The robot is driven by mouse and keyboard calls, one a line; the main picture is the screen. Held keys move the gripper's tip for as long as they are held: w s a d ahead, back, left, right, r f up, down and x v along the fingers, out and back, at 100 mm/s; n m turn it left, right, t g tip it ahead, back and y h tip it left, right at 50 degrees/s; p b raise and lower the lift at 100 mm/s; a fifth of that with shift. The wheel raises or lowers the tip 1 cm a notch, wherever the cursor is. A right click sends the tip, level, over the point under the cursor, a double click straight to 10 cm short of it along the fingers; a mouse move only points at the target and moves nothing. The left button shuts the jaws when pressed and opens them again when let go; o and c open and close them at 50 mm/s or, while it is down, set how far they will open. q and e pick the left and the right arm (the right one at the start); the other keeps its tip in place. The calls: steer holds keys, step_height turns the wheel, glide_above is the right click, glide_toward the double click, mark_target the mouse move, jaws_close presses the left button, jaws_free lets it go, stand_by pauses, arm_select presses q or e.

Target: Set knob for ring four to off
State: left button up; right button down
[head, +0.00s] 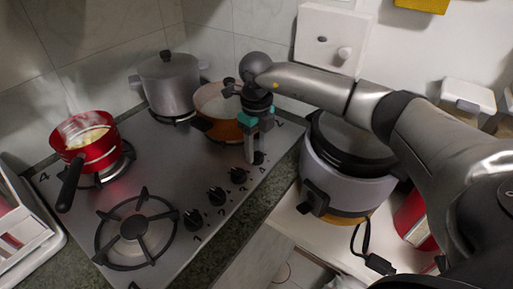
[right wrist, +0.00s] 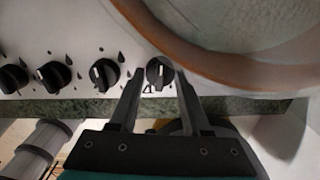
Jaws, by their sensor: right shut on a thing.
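The knob for ring four (right wrist: 158,70) is the black knob at the right end of the row in the right wrist view, above a printed 4. Its pale mark points roughly up in that view. My right gripper (right wrist: 159,80) is shut on this knob, with one finger on each side of it. In the head view my right gripper (head: 255,148) reaches down to the far end of the knob row and partly hides the knob (head: 259,158). My left gripper is in neither view.
Knobs three (head: 238,175), two (head: 216,196) and one (head: 192,219) line the cooktop's edge. An orange pan (head: 216,129) is close beside my right gripper. A grey pot (head: 170,84) and a red pan (head: 100,150) stand on other burners. A cooker (head: 343,180) is at right.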

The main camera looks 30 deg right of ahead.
mark_target(257, 152)
steer(key=shift+n, duration=0.6)
steer(key=shift+c, duration=1.8)
jaws_free()
step_height(257, 152, up, 15)
steer(key=p, duration=0.1)
steer(key=shift+p, duration=0.3)
